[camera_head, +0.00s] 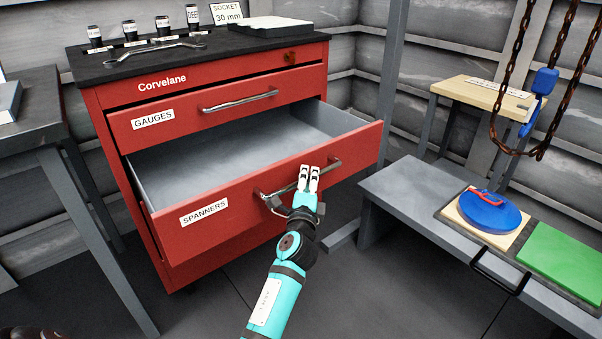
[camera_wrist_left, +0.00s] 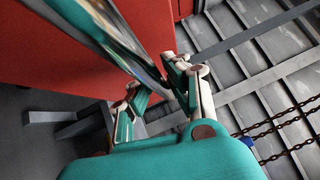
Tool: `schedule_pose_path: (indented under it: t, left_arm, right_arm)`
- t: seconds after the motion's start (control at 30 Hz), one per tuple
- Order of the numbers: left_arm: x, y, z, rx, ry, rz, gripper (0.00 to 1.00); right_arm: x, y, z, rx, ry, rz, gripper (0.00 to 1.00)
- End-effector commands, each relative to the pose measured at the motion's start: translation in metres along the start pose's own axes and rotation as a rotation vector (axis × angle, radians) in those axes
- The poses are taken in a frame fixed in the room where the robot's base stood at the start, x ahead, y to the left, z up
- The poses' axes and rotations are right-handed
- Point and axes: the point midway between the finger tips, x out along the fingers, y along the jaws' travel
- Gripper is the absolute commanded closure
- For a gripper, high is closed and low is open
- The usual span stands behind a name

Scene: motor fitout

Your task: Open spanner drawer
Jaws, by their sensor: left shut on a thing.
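The red spanner drawer (camera_head: 240,205), labelled SPANNERS, is pulled well out of the red Corvelane cabinet (camera_head: 120,170). Its grey inside shows and the visible part is empty. Its metal bar handle (camera_head: 275,191) runs across the front. My left gripper (camera_head: 309,180) is at the right part of this handle, shut on it. In the left wrist view the fingers (camera_wrist_left: 160,88) close around the shiny handle bar (camera_wrist_left: 125,45), with the red drawer front (camera_wrist_left: 50,50) beyond. My right gripper is not in view.
The gauges drawer (camera_head: 215,107) above is shut. A grey bench (camera_head: 410,195) with a blue disc (camera_head: 488,214) and a green plate (camera_head: 565,258) stands at the right. Chains hang above it. A grey table stands at the left.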

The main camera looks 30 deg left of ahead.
Motion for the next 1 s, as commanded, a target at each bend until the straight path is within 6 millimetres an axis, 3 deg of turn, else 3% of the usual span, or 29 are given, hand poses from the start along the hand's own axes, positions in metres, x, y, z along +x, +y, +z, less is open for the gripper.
schedule_pose_path:
  t: [0.37, 0.4, 0.6, 0.87, 1.0]
  left_arm:
    - [-0.003, 0.005, -0.001, 0.006, -0.004, 0.012, 1.0]
    - [-0.003, 0.006, -0.001, 0.006, -0.004, 0.013, 0.86]
    - [-0.002, 0.004, -0.001, 0.004, -0.003, 0.008, 0.62]
    - [-0.003, 0.002, -0.001, 0.002, -0.002, 0.004, 0.62]
    - [-0.018, 0.003, -0.002, 0.002, -0.001, 0.006, 0.62]
  right_arm:
    - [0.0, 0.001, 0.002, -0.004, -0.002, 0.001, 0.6]
    - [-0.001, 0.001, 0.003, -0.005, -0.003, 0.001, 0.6]
    - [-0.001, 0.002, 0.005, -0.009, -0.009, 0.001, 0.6]
    - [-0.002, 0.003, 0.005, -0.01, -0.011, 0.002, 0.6]
    - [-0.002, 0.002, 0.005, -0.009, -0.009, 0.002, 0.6]
